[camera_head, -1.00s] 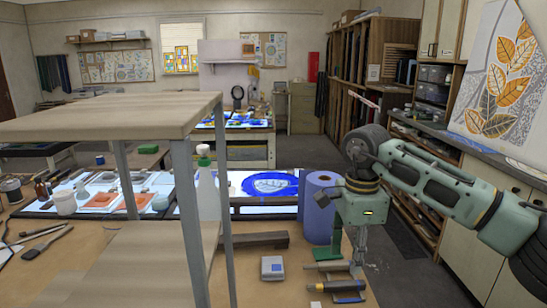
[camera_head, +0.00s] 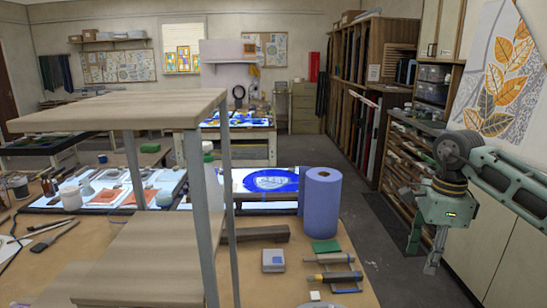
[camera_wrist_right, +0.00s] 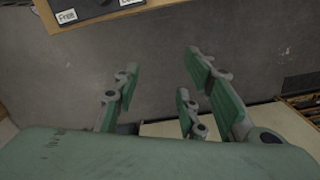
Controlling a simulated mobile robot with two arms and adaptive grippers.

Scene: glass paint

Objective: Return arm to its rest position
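My right gripper (camera_head: 422,252) hangs past the right edge of the workbench, over the floor and in front of the cabinets, pointing down. In the right wrist view its green fingers (camera_wrist_right: 160,95) are spread apart with nothing between them. It is clear of the bench and its tools. My left gripper does not show in the head view.
The workbench (camera_head: 130,255) holds a blue paper roll (camera_head: 321,205), a small white-blue box (camera_head: 273,260), a green pad (camera_head: 326,246) and handled tools (camera_head: 335,277). A wooden shelf unit (camera_head: 130,112) stands at left. Cabinets (camera_head: 470,250) line the right wall. Floor (camera_head: 380,235) between is free.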

